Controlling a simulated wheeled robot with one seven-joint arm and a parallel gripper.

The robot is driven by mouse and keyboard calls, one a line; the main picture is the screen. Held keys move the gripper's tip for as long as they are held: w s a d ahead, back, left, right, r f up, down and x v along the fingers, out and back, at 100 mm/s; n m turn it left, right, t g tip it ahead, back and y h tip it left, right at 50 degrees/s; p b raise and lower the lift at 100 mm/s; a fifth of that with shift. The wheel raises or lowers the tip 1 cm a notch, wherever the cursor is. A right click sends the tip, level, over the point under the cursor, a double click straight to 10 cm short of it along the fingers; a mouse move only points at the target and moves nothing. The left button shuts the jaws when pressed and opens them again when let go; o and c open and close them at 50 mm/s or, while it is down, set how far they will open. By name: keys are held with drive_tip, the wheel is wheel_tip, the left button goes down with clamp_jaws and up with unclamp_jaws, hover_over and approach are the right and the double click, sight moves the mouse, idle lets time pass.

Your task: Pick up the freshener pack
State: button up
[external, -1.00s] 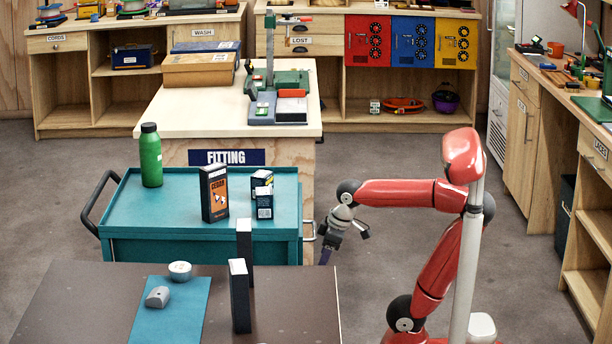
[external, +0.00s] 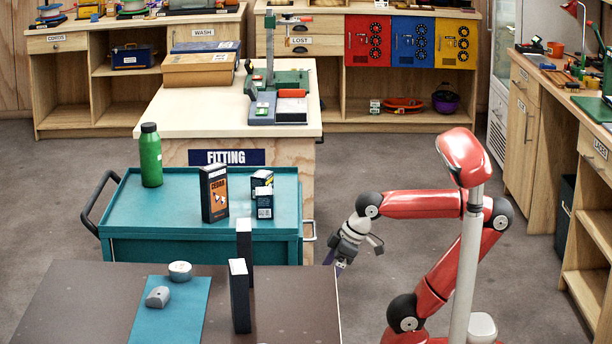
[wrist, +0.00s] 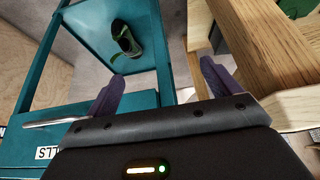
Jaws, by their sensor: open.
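A tall dark box with an orange front marked CEDAR (external: 214,194) stands upright on the teal cart top; it looks like the freshener pack. It does not show in the wrist view. My gripper (external: 338,267) is right of the cart and below its top, pointing down, apart from the box. In the wrist view my gripper (wrist: 160,76) has its two purple fingers spread wide with nothing between them.
The teal cart (external: 150,203) also carries a green bottle (external: 151,156) and small dark boxes (external: 263,197). The brown table (external: 290,310) in front holds two tall dark boxes (external: 240,297). A dark shoe (wrist: 126,38) sits lower on the cart. Floor is open at right.

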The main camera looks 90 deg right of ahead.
wheel_tip(320, 180, up, 27)
drive_tip(key=w+a+f+n+t+h+b, duration=0.2)
drive_tip(key=w+n+t+h, duration=0.35)
drive_tip(key=w+n, duration=0.85)
drive_tip(key=w+a+r+n+t+y+b, duration=0.1)
drive_tip(key=a+n+t+y, duration=0.6)
drive_tip(key=a+n, duration=1.15)
drive_tip(key=n, duration=0.4)
approach(245, 253)
drive_tip(key=w+d, duration=0.1)
drive_tip(key=w, duration=0.1)
drive_tip(key=w+d, duration=0.2)
drive_tip(key=shift+w+d+r, duration=0.1)
drive_tip(key=shift+w+r, duration=0.05)
drive_tip(key=shift+r, duration=0.05)
drive_tip(key=shift+f, duration=0.35)
drive_tip(key=shift+w+f, duration=0.15)
drive_tip(key=shift+w, duration=0.15)
drive_tip(key=w, duration=0.7)
drive_tip(key=shift+w+a+b, duration=0.15)
drive_tip(key=shift+a+b, duration=0.15)
